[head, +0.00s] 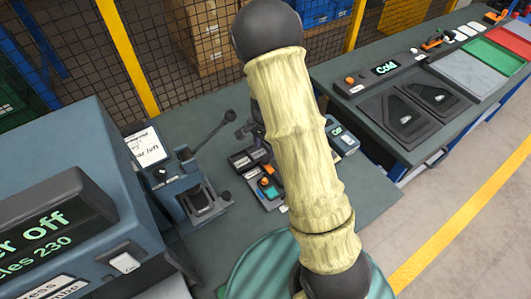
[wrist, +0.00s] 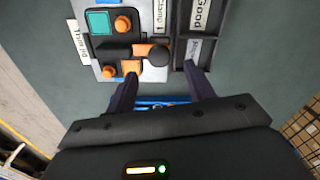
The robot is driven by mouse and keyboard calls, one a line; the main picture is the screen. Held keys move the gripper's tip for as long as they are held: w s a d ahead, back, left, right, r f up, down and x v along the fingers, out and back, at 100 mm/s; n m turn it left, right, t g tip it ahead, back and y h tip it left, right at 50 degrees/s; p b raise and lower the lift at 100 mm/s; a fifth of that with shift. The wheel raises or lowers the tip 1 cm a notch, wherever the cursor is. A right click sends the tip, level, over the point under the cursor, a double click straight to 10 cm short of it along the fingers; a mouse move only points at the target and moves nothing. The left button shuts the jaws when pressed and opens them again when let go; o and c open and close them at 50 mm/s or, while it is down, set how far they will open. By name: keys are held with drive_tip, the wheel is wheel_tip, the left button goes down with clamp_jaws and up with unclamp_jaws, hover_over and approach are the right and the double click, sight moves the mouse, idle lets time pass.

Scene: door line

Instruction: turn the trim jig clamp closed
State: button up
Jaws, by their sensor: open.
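The trim jig (wrist: 103,72) lies on the bench in the wrist view, a light plate with a "Trim jig" label, a teal square and orange knobs. The jig also shows in the head view (head: 268,188), partly covered by my arm. My gripper (wrist: 162,80) is open and empty. Its fingertips are on either side of the knob in the picture, just short of it. I cannot tell the height gap or any contact.
A dark bin labelled "Good" (wrist: 180,50) stands right beside the jig. In the head view, a lever press (head: 197,195) stands to its left and a large blue-grey machine (head: 75,210) nearer. A second bench (head: 400,145) holds trays at the right.

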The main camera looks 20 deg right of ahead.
sight(266, 158)
drive_tip(key=shift+r, duration=1.45)
drive_tip(key=s+r+n+t, duration=0.2)
drive_tip(key=s+r+n, duration=0.9)
drive_tip(key=s, duration=0.4)
drive_tip(key=shift+r+n+t, duration=0.3)
drive_tip(key=shift+r, duration=0.15)
drive_tip(key=shift+s, duration=0.15)
